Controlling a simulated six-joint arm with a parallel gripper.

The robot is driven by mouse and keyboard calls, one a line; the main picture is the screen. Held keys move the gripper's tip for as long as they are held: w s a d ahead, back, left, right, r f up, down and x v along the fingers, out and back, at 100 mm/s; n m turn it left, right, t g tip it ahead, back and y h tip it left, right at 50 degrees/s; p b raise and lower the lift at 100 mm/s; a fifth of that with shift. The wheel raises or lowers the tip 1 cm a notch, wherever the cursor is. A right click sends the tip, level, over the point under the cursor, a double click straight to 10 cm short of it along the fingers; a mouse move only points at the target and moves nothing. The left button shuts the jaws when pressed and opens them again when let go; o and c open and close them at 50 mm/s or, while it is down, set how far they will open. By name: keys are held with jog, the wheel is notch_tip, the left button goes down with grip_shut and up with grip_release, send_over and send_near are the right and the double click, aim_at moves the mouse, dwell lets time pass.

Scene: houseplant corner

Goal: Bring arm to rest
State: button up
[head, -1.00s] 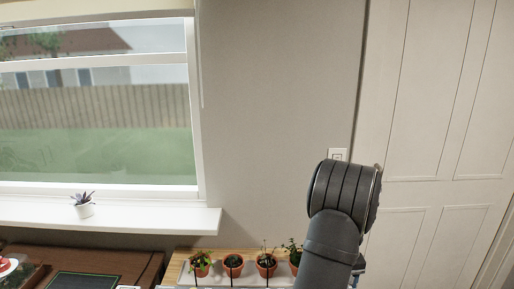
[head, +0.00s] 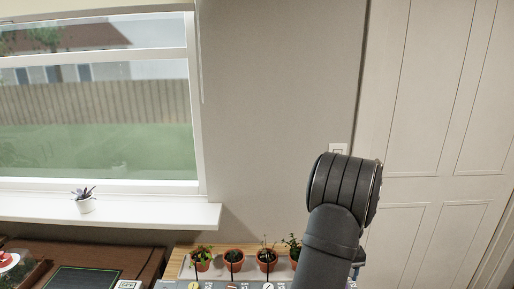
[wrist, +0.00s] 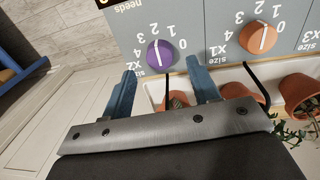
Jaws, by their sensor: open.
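My gripper (wrist: 162,92) shows in the wrist view with its two blue fingers spread apart and nothing between them. It is in front of a grey panel (wrist: 205,55) with a purple dial (wrist: 160,55) and an orange dial (wrist: 258,37). In the head view my arm rises at the right, in front of the wall and door. The gripper itself is hidden or too unclear to make out there.
Several terracotta pots with plants, one being the leftmost pot (head: 201,261), stand in a row on a wooden surface. A white-potted succulent (head: 84,203) stands on the windowsill (head: 150,214). A brown cabinet top (head: 130,262) is at the lower left. The wall above is clear.

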notch_tip(320, 180, up, 14)
notch_tip(320, 180, down, 17)
jog(key=shift+f, duration=0.1)
jog(key=shift+d+f, duration=0.1)
jog(key=shift+f, duration=0.2)
jog(key=n, duration=0.3)
jog(key=shift+r, duration=0.1)
jog(key=n, duration=0.4)
jog(key=shift+n+t, duration=0.3)
jog(key=shift+r+n, duration=0.25)
jog(key=shift+n, duration=0.05)
notch_tip(320, 180, up, 9)
jog(key=shift+s+a+f, duration=0.15)
jog(key=shift+s+a, duration=0.1)
dwell(4.2)
